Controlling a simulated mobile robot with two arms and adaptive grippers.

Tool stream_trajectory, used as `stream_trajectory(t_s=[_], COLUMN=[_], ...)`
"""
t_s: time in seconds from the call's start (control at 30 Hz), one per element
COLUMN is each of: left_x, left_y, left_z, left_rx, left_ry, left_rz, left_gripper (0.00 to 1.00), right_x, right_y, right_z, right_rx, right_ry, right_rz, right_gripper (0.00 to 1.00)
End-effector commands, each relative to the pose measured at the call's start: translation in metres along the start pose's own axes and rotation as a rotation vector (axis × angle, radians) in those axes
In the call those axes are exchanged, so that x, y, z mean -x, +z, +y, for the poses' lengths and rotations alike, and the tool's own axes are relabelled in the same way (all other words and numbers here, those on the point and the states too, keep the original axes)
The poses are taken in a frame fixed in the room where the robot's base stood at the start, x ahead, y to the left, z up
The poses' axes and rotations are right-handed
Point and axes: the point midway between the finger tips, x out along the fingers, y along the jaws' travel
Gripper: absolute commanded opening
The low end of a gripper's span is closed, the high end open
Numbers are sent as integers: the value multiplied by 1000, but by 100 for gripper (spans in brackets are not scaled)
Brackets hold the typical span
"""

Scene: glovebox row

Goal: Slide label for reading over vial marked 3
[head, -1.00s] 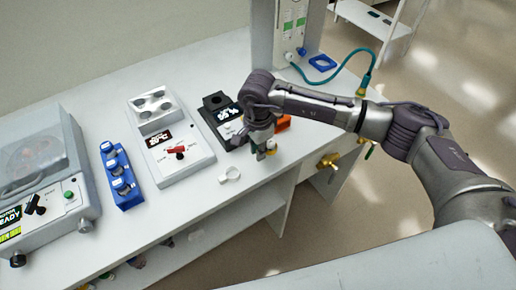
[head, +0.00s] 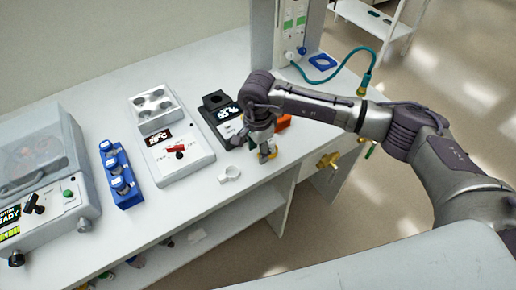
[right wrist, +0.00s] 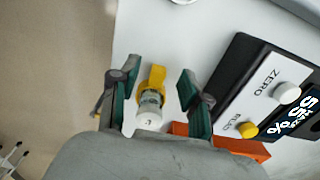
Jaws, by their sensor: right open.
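A small clear vial with a white cap (right wrist: 148,119) and a yellow band-like piece (right wrist: 157,77) stands on the bench, seen from above in the right wrist view. The mark on its cap is too small to read surely. My right gripper (right wrist: 156,95) is open, with one finger on each side of the vial and gaps between. In the head view the right gripper (head: 266,154) hides most of this vial. A white open ring (head: 230,174) lies to its left. A blue rack (head: 121,177) holds several vials. My left gripper is not in view.
A meter with a display (head: 222,115) stands just behind the right gripper, with an orange block (head: 283,123) beside it. The bench's front edge is close to the gripper. A brass valve (head: 328,161) sticks out at the right.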

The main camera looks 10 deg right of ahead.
Motion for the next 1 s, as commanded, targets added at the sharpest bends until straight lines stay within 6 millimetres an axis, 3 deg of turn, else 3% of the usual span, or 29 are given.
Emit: stream_trajectory(t_s=[0.27, 0.7, 1.0], left_x=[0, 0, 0], left_y=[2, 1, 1], left_z=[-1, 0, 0], left_rx=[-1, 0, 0], left_ry=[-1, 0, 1], left_rz=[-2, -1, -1], left_gripper=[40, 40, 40], right_x=[17, 103, 120], right_y=[0, 0, 0], right_z=[-1, -1, 0], right_rx=[0, 0, 0], right_ry=[-3, -3, 0], right_rz=[0, 0, 0], right_gripper=[47, 47, 47])
